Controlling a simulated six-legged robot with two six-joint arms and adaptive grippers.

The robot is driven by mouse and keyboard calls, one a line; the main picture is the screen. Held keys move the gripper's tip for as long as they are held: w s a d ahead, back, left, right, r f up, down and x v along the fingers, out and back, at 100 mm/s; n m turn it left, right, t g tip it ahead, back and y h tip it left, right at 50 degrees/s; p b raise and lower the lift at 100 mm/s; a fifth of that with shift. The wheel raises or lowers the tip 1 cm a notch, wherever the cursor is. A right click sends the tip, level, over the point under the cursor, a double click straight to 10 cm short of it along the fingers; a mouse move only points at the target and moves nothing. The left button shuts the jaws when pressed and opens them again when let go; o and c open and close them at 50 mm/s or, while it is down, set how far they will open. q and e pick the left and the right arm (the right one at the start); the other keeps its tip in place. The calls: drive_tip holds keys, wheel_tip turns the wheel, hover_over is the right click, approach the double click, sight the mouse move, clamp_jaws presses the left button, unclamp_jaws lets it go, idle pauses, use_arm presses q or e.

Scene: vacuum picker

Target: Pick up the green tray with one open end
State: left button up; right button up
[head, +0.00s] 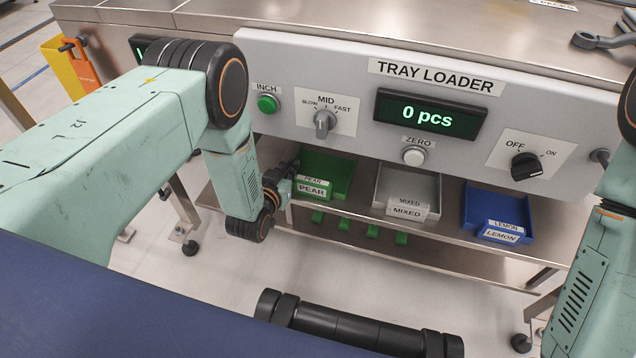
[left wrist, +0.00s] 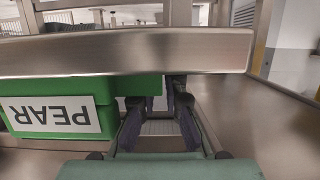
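A green tray (head: 338,171) with a white PEAR label stands on the shelf under the control panel, left of the other trays. Part of it also shows at the left of the left wrist view (left wrist: 140,86), with its label upside down. My left gripper (head: 285,178) is beside the tray's left side, near its front; its fingers are small and partly hidden in the head view. In the left wrist view its two dark fingers (left wrist: 158,108) are apart with nothing seen between them. I cannot tell whether a finger touches the tray. My right gripper is out of view.
A grey MIXED tray (head: 408,184) and a blue LEMON tray (head: 480,208) stand to the right on the same shelf. Several small green pieces (head: 372,231) show below the shelf's front edge. The panel (head: 340,60) overhangs the trays. A metal bar (left wrist: 200,52) crosses the wrist view.

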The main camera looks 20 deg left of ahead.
use_arm(q)
drive_tip(key=shift+w, duration=0.3)
drive_tip(key=shift+c, duration=0.4)
clamp_jaws()
drive_tip(key=shift+r+p, duration=0.4)
drive_tip(key=shift+r, duration=0.15)
wheel_tip(320, 180, up, 3)
drive_tip(key=shift+f+p, duration=0.1)
drive_tip(key=shift+p, duration=0.9)
drive_tip(key=s+p, duration=0.5)
drive_tip(key=s, duration=1.3)
drive_tip(key=shift+a+f+p, duration=0.2)
drive_tip(key=shift+a+p, duration=0.1)
drive_tip(key=shift+p, duration=0.05)
